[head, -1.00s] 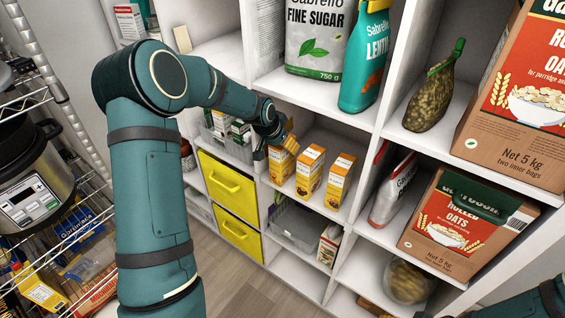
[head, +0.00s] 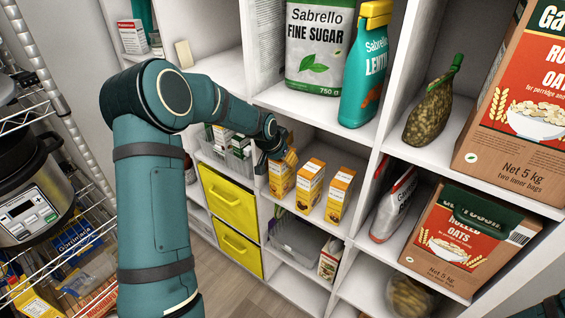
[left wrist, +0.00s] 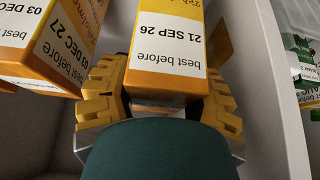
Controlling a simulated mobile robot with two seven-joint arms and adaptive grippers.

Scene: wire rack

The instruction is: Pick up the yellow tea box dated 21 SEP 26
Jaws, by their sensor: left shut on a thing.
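The yellow tea box (head: 281,183) is the leftmost of three similar boxes in the middle shelf compartment. In the left wrist view its label (left wrist: 168,45) reads "best before 21 SEP 26", upside down. My left gripper (head: 279,163) is shut on this box, with a yellow pad on each side in the left wrist view (left wrist: 168,100). I cannot tell whether the box touches the shelf. Two more yellow boxes (head: 310,186) (head: 340,195) stand to its right. The nearest one in the left wrist view (left wrist: 60,45) reads "03 DEC 27". My right gripper is out of view.
A white shelf wall (left wrist: 270,90) is close on the right in the left wrist view. A grey bin with cartons (head: 238,146) stands left of the compartment, above yellow drawers (head: 228,197). A sugar bag (head: 316,50) and a teal bottle (head: 365,65) are above.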

